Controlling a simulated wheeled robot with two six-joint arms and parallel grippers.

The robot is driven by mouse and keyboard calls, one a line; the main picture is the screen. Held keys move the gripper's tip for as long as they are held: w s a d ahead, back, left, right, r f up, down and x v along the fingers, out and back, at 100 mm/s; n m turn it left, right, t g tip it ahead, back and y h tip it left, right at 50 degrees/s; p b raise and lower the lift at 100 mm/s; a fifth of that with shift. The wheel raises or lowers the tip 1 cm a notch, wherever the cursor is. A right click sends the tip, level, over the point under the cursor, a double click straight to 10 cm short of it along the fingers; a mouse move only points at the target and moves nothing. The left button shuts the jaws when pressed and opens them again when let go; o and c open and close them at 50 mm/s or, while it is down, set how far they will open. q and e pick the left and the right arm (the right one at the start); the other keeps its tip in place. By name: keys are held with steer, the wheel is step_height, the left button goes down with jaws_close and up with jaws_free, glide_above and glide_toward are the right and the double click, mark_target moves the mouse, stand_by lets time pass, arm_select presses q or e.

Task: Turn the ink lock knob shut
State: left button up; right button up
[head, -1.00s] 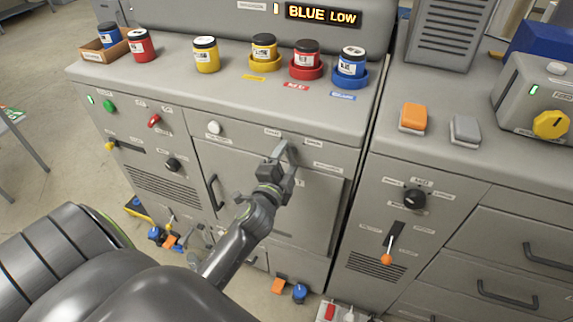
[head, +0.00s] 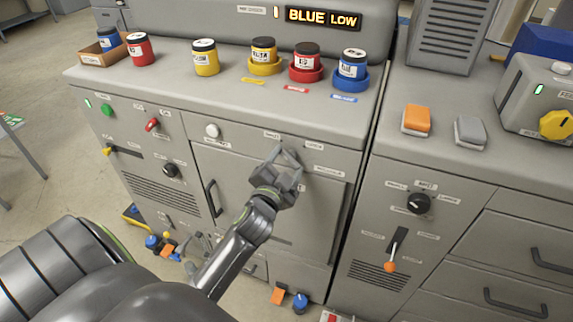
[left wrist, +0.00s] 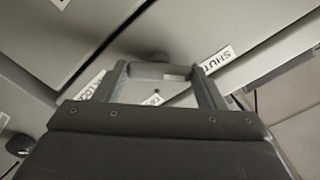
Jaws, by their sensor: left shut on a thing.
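The ink lock knob is mostly hidden behind my left gripper (head: 284,158) on the upper part of the grey cabinet front in the head view. In the left wrist view, the two fingers of my left gripper (left wrist: 162,76) reach to the panel and close on the knob's grey bar (left wrist: 160,71). A "SHUT" label (left wrist: 217,60) is on the panel just right of the fingertips. Another label (left wrist: 91,85), partly covered, is on the left. The exact angle of the knob is hard to tell. My right gripper is not in view.
Several ink jars stand on the cabinet top, among them a blue jar (head: 353,64) in a blue ring. A lit display (head: 322,17) reads "BLUE LOW". A door handle (head: 212,198) sticks out left of my gripper. A black knob (head: 418,203) is on the right cabinet.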

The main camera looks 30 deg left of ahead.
arm_select(q)
steer(key=shift+f, duration=0.1)
steer(key=o, duration=1)
steer(key=v, duration=1.7)
steer(key=shift+s+a, duration=0.1)
steer(key=shift+s, duration=0.15)
